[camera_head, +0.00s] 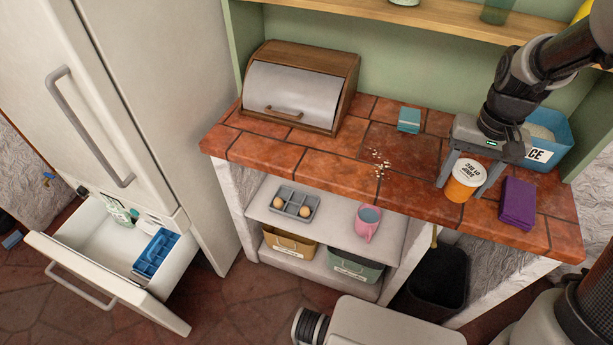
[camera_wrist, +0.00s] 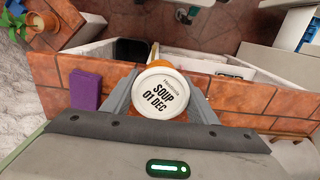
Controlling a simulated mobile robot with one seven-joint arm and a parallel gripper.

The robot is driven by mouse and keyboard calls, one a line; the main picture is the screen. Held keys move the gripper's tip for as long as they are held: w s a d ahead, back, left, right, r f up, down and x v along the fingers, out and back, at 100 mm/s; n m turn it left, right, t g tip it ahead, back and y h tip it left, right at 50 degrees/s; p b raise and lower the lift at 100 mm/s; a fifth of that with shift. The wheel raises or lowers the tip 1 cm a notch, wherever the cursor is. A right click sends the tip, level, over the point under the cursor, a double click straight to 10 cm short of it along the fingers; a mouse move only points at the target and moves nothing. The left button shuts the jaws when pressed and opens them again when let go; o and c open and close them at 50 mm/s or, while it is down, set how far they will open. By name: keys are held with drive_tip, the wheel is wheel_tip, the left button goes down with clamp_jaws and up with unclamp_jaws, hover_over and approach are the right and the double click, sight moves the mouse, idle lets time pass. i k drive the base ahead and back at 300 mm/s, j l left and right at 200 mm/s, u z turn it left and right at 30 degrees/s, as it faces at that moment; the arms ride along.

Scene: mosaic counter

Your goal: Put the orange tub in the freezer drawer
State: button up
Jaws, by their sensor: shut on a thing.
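The orange tub (camera_head: 458,191) with a white lid is at the right of the tiled counter (camera_head: 300,158) in the head view. My gripper (camera_head: 462,180) is shut on it, one finger on each side. In the wrist view the tub's lid (camera_wrist: 160,92) reads "SOUP 01 DEC" and sits between the fingers. I cannot tell whether the tub touches the counter. The freezer drawer (camera_head: 95,292) at the lower left is pulled open under the fridge. It holds a blue container (camera_head: 156,253) and a pale green and white item (camera_head: 120,211), with bare floor between them.
A bread box (camera_head: 300,87) and a teal block (camera_head: 409,120) are on the counter. Below are a pink mug (camera_head: 366,224) and an egg tray (camera_head: 293,203).

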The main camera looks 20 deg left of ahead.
sight(120, 258)
drive_tip(key=k+j, duration=0.75)
drive_tip(key=j, duration=0.15)
drive_tip(key=k+j+u, duration=0.1)
drive_tip(key=j, duration=0.2)
drive_tip(key=k+j, duration=0.15)
drive_tip(key=j, duration=0.15)
drive_tip(key=k+j+u, duration=0.1)
drive_tip(key=j, duration=0.85)
drive_tip(key=j+u, duration=0.1)
drive_tip(key=j, duration=0.8)
drive_tip(key=i+j, duration=0.1)
drive_tip(key=j, duration=1.05)
drive_tip(key=i+j, duration=0.15)
drive_tip(key=j, duration=0.45)
drive_tip(key=u, duration=0.05)
